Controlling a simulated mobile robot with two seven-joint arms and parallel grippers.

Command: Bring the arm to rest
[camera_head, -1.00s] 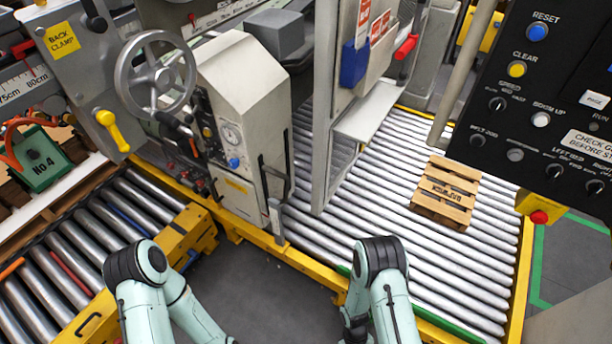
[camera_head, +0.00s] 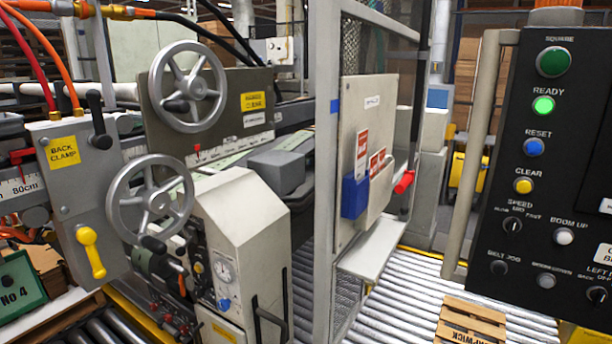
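Neither of my arms nor my grippers shows in the head view now. The view holds the stacker machine. Its grey housing (camera_head: 242,235) with a gauge and two handwheels, an upper one (camera_head: 188,87) and a lower one (camera_head: 151,205), stands left of centre. The black control panel (camera_head: 548,170) is at the right, with a lit green READY button (camera_head: 543,105).
A roller conveyor (camera_head: 400,305) runs along the bottom, with a wooden pallet (camera_head: 470,322) cut off by the lower edge. A grey upright frame (camera_head: 326,170) with a blue holder (camera_head: 354,196) stands at centre. A yellow-handled lever (camera_head: 91,250) hangs at left.

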